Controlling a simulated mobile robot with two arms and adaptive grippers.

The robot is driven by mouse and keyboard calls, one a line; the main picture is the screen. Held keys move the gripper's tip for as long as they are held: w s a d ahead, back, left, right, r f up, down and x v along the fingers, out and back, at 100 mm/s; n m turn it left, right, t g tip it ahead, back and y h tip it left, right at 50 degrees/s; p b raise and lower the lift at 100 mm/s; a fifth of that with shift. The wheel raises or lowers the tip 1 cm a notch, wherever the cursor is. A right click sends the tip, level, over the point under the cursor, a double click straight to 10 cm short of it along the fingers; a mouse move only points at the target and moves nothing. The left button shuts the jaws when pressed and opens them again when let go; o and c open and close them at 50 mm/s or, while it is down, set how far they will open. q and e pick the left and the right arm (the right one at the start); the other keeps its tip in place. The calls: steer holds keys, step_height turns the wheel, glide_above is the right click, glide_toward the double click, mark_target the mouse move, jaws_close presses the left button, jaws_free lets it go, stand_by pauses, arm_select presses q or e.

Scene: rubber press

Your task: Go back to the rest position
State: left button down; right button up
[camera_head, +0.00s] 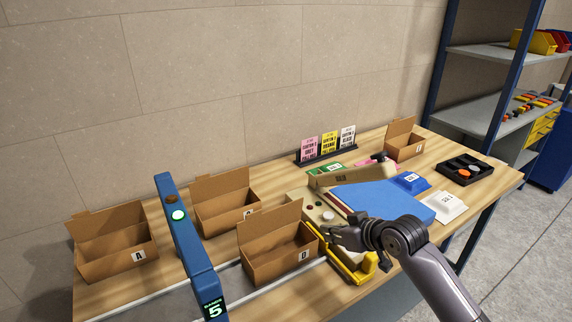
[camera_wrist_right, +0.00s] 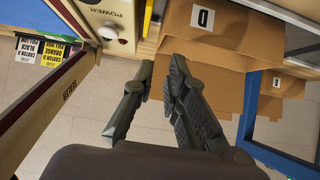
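My right gripper (camera_head: 330,236) is over the front of the table, beside the open cardboard carton labelled D (camera_head: 272,257) and above the yellow-edged part of the press (camera_head: 350,262). In the right wrist view the gripper's two dark fingers (camera_wrist_right: 160,76) stand apart with nothing between them. The carton's D label (camera_wrist_right: 203,18) shows just beyond the fingertips; I cannot tell whether they touch the carton. My left gripper is not in either view.
A blue post (camera_head: 188,245) with a green light stands left. Carton A (camera_head: 115,262) and another open carton (camera_head: 228,213) stand near it. A blue panel (camera_head: 385,200), white block (camera_head: 445,206) and black tray (camera_head: 476,180) lie right. Shelving (camera_head: 490,110) stands behind right.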

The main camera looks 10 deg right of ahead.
steer(key=s+a+f+g, duration=0.1)
steer(key=s+f, duration=0.2)
steer(key=s, duration=0.1)
steer(key=s+a+f+g, duration=0.1)
steer(key=s+f, duration=0.3)
steer(key=s+a+f+h, duration=0.1)
steer(key=s+a+f, duration=0.1)
steer(key=s, duration=0.3)
steer(key=shift+s+f+g, duration=0.1)
steer(key=shift+f+g, duration=0.3)
steer(key=shift+f, duration=0.3)
steer(key=s+d+f+m+g+h, duration=0.1)
steer(key=s+f+m+g+h, duration=0.2)
steer(key=s, duration=1.7)
step_height(320, 180, down, 28)
steer(key=s+n+g+b, duration=0.1)
steer(key=g, duration=0.1)
steer(key=s+d+f+g+b, duration=0.1)
steer(key=s+d+f, duration=0.2)
steer(key=s+f, duration=1.4)
steer(key=shift+s+f, duration=0.15)
steer(key=shift+f, duration=0.1)
